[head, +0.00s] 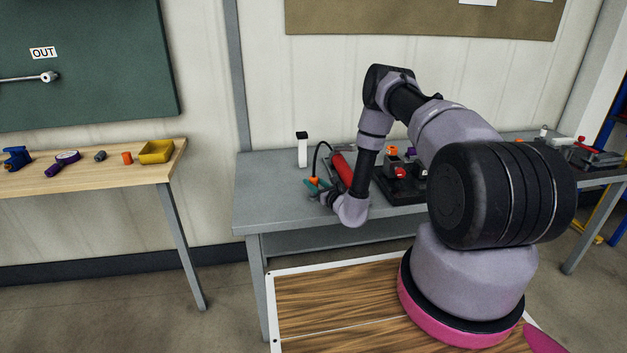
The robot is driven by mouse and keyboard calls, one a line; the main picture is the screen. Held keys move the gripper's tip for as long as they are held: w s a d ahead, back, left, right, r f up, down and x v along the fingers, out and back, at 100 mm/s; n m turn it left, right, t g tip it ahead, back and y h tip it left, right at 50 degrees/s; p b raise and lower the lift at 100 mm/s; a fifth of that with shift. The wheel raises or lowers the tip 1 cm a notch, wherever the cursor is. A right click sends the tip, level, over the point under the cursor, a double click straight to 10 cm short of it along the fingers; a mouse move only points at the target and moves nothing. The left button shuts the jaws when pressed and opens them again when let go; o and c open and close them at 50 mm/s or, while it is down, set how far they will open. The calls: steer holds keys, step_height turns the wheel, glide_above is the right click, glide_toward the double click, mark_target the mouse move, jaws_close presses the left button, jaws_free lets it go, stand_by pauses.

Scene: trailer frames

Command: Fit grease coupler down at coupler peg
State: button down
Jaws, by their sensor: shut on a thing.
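My gripper (318,190) is low over the left part of the grey bench, its fingers small and partly hidden by the wrist. It is shut on what looks like the grease coupler (314,181), a small piece with orange and teal showing at the end of a black hose. The hose (317,155) arches up and over toward a red cylinder (342,169) that lies just right of my gripper. I cannot make out the coupler peg, nor whether the coupler touches anything below it.
The grey bench (262,190) has free room at its left front. A white post with a black top (302,152) stands behind my gripper. A black tray (386,186) with red and orange parts lies right, partly behind my arm. A wooden table (110,178) stands left.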

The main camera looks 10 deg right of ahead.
steer(key=shift+f, duration=0.25)
steer(key=shift+c, duration=1.9)
jaws_free()
steer(key=shift+s, duration=0.1)
